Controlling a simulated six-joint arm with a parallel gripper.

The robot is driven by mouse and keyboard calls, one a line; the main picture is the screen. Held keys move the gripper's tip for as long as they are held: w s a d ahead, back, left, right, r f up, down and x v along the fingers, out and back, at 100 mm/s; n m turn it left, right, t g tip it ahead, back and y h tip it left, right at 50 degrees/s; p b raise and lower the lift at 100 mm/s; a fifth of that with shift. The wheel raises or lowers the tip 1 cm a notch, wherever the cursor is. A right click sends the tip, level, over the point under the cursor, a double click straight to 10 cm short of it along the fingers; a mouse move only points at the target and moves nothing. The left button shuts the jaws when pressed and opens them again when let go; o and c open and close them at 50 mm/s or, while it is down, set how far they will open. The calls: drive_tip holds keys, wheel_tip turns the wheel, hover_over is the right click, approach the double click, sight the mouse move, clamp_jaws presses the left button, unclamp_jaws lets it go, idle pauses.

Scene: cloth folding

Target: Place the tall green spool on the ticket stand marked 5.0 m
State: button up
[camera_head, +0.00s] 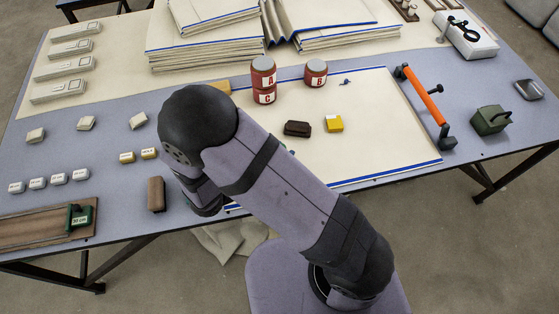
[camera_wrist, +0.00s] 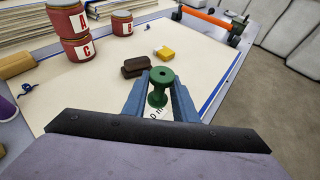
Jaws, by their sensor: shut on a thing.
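In the wrist view the green spool (camera_wrist: 158,92) is held upright between the two blue fingers of my gripper (camera_wrist: 161,88). A pale label ending in "0 m" (camera_wrist: 156,113) shows just below the spool. Its leading digits are hidden, and I cannot tell whether the spool touches it.
Red jars marked A (camera_head: 263,72), C (camera_head: 265,96) and B (camera_head: 316,73) stand on or by the cream sheet (camera_head: 385,130). A dark brown block (camera_head: 297,128) and a yellow block (camera_head: 334,124) lie nearby. A tan roll (camera_wrist: 16,65) and a purple item (camera_wrist: 6,108) are left.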

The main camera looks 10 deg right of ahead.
drive_tip(key=shift+f, duration=2.35)
drive_tip(key=shift+f, duration=0.2)
drive_tip(key=o, duration=1)
drive_tip(key=shift+r, duration=0.2)
drive_tip(key=b+v, duration=0.2)
drive_tip(key=v, duration=1)
drive_tip(key=shift+r, duration=0.1)
